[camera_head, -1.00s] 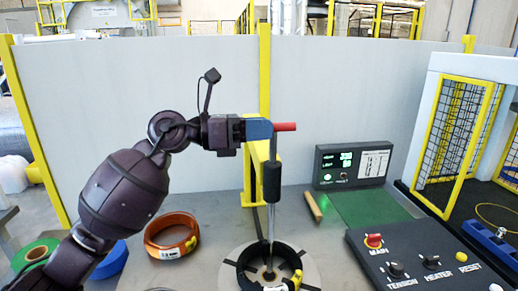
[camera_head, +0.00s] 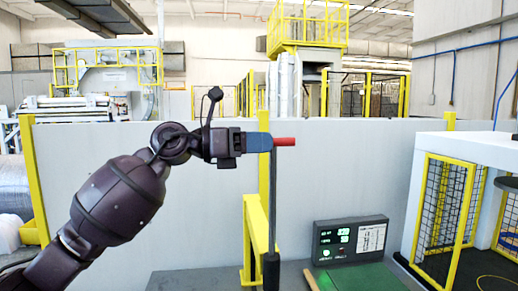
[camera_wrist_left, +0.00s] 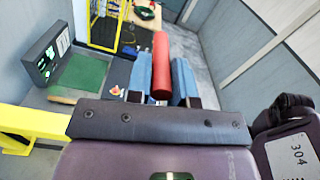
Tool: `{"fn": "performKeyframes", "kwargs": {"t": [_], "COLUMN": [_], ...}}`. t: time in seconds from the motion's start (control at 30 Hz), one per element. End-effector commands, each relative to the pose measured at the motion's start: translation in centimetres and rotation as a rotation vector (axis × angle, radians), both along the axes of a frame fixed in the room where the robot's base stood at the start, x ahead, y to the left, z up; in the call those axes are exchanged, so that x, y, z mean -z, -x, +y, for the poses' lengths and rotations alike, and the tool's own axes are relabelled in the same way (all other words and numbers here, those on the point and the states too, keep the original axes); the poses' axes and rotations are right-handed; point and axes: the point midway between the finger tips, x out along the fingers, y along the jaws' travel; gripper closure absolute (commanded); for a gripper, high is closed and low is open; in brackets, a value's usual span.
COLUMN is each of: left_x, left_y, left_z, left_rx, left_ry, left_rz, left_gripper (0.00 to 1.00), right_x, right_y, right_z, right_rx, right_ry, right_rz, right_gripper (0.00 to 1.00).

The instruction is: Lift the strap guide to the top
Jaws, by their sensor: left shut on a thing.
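The strap guide shows a red handle (camera_head: 286,141) on top of a thin upright dark rod (camera_head: 273,200). A thicker black sleeve (camera_head: 271,271) on the rod sits at the bottom edge of the head view; what lies below it is out of frame. My left gripper (camera_head: 262,142) is shut on the red handle, high in front of the grey wall. In the left wrist view, the red handle (camera_wrist_left: 161,66) lies between the two blue fingers (camera_wrist_left: 160,82). My right gripper is not in view.
A dark display box (camera_head: 349,240) stands right of the rod, behind a green mat (camera_head: 365,279). A yellow post (camera_head: 256,235) stands close behind the rod. A yellow-framed mesh cage (camera_head: 442,205) is at the right. Space around the handle looks clear.

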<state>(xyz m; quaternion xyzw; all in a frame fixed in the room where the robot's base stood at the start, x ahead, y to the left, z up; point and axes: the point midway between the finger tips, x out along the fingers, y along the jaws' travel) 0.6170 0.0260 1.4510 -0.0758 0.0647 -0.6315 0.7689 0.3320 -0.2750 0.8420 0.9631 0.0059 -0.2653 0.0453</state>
Motion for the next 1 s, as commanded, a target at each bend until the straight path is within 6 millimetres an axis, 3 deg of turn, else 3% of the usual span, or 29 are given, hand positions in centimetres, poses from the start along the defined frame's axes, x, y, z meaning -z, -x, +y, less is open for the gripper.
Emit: {"fn": "performKeyframes", "kwargs": {"t": [0.27, 0.3, 0.47, 0.77, 1.0], "left_x": [-0.7, -0.8, -0.6, -0.4, -0.2], "left_y": [0.1, 0.1, 0.1, 0.1, 0.6], "left_z": [0.0, 0.0, 0.0, 0.3, 3.1], "left_rx": [0.002, 0.001, 0.0, -0.001, -0.004], "left_ry": [0.011, 0.012, 0.008, 0.005, 0.004], "left_rz": [-0.004, -0.004, -0.005, -0.003, -0.004], "left_gripper": [1.0, 0.77, 0.56, 0.56, 0.56], "right_x": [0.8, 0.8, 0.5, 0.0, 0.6], "right_y": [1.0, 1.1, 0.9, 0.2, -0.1], "right_z": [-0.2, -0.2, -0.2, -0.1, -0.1], "right_rx": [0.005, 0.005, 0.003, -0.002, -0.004], "right_ry": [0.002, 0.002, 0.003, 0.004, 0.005], "right_rz": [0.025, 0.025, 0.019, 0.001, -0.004], "right_gripper": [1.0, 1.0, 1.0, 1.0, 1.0]}}
